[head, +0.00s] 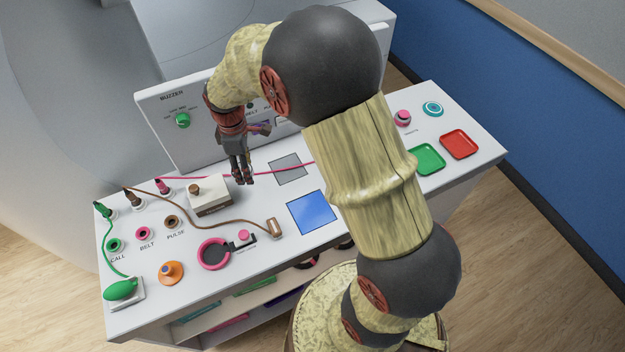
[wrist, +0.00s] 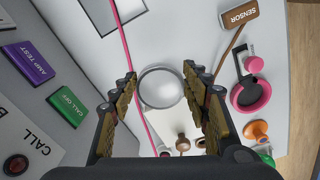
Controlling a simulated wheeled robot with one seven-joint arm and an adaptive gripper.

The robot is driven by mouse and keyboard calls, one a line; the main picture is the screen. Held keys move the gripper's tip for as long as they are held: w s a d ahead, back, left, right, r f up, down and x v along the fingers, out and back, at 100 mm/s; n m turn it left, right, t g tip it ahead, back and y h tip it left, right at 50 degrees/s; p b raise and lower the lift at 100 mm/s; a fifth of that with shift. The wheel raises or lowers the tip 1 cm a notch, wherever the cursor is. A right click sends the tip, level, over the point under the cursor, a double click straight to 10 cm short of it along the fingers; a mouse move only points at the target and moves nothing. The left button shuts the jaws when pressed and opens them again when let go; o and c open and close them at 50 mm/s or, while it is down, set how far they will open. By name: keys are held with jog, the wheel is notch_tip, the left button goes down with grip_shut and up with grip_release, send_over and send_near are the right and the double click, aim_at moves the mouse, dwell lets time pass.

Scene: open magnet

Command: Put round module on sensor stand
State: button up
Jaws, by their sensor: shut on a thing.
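My gripper (head: 243,180) is above the white console top, just right of a white block (head: 208,203) with a brown knob. In the wrist view its two fingers (wrist: 160,78) stand apart on either side of a pale grey round piece (wrist: 162,88), apparently the round module, and hold it. The head view hardly shows this piece. The white block shows beyond it in the wrist view.
A pink cord (head: 240,174) crosses the console below my gripper. A pink ring holder (head: 213,253), an orange knob (head: 171,272) and a green bulb (head: 121,290) are in front. The blue square (head: 311,212) is bare. An upright BUZZER panel (head: 160,115) stands behind.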

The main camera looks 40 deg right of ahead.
aim_at(255, 192)
jog(key=n, duration=0.3)
jog(key=s+n, duration=0.1)
jog(key=shift+d+r+n, duration=0.2)
jog(key=shift+r+n, duration=0.1)
jog(key=shift+n, duration=0.1)
notch_tip(255, 192, down, 10)
jog(key=b, duration=0.2)
jog(key=shift+b, duration=0.4)
jog(key=shift+f, duration=0.1)
jog(key=o, duration=1.2)
